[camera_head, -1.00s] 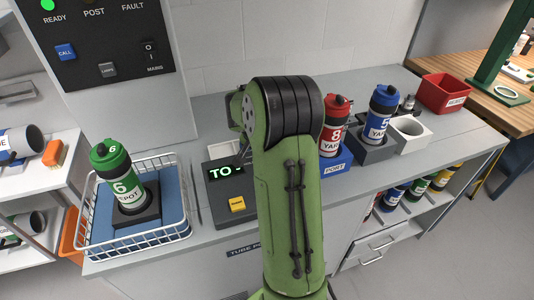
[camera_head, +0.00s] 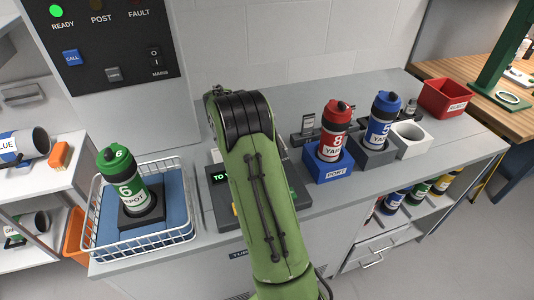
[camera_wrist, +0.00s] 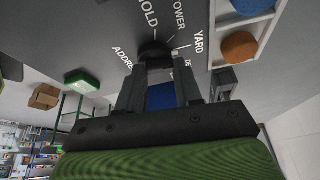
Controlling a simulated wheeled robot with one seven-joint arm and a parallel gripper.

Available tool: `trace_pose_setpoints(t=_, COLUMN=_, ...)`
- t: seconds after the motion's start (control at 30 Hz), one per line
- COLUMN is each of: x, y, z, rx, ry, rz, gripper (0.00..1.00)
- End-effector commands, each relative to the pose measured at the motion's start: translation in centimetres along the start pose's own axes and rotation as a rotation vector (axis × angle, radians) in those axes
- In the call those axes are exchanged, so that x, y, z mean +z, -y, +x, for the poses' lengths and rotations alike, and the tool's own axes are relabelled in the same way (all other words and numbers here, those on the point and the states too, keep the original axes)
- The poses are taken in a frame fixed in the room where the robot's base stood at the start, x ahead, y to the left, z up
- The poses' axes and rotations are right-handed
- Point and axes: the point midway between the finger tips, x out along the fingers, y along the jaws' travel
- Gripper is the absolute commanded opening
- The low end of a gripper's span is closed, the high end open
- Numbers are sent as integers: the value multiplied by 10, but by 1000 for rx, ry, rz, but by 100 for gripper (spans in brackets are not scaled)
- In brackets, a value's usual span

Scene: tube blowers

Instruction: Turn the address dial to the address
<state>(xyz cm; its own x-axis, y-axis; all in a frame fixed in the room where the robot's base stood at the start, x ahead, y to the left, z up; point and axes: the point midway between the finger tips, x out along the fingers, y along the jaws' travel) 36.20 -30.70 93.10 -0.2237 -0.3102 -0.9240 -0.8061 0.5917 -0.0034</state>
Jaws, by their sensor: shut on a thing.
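My gripper (camera_wrist: 157,62) is shut on this dial, a finger at each side. The dial's pointer is hard to make out. In the head view my green arm hides the gripper and dial. A dark console (camera_head: 219,202) shows beside my arm, its green display (camera_head: 219,178) starting with "TO" and the rest covered.
A green carrier marked 6 DEPOT (camera_head: 128,190) stands upright in a white wire basket (camera_head: 100,243) at left. A red bin (camera_head: 444,98) stands far right.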

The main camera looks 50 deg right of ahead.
Motion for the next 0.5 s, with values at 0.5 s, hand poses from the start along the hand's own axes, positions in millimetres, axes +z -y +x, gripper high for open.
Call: trace_pose_setpoints(t=0.5, x=0, y=2, z=2, rx=154, ry=2, rz=345, gripper=4)
